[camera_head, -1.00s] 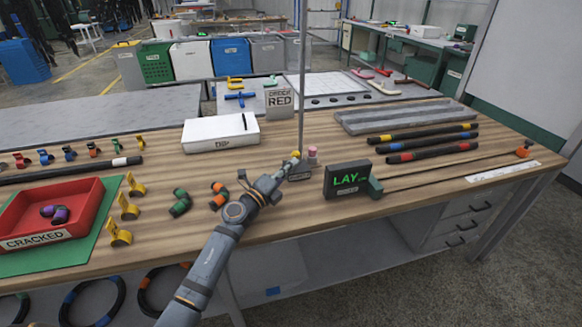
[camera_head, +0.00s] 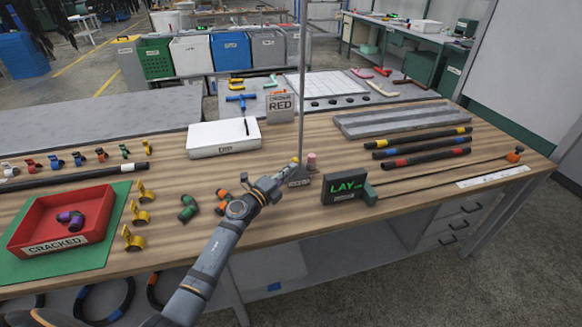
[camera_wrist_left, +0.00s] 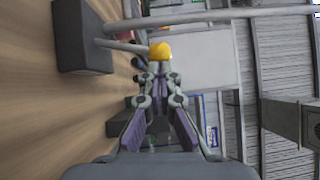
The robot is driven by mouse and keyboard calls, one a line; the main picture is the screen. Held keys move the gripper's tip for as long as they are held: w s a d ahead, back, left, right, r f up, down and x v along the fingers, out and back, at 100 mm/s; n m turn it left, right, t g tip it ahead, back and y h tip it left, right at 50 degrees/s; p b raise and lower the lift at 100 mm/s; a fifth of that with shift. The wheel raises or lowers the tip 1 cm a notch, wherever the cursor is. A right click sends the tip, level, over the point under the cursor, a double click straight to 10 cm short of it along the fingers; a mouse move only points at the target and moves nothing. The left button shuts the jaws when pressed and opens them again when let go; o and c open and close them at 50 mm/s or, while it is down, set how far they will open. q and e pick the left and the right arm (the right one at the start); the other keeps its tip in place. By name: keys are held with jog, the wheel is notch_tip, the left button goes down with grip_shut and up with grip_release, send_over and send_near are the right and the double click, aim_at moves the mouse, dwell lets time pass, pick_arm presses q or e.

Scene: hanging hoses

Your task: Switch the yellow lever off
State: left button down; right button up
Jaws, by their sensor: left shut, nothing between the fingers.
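The yellow lever's knob (camera_head: 295,160) stands at the foot of a thin upright pole, near the front middle of the bench. My left gripper (camera_head: 284,172) is shut and empty, its tips close to the knob on the near-left side. In the left wrist view the round yellow knob (camera_wrist_left: 160,50) sits just past the closed fingertips (camera_wrist_left: 159,70). I cannot tell whether they touch it. The gripper partly hides the lever's stem and base. My right gripper is not in view.
A white box (camera_head: 224,140) lies behind left. Orange and green hose fittings (camera_head: 188,207) lie left of my arm. A red tray (camera_head: 62,222) is far left.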

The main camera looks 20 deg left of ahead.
pick_arm(q)
jog(key=w+a+r+n+g+p, duration=0.2)
jog(key=w+a+n+g+p, duration=0.1)
jog(key=p, duration=1.3)
jog(key=shift+w+a+n+g, duration=0.3)
jog(key=shift+w+n+g, duration=0.3)
jog(key=shift+w+n, duration=0.6)
jog(key=shift+r, duration=0.1)
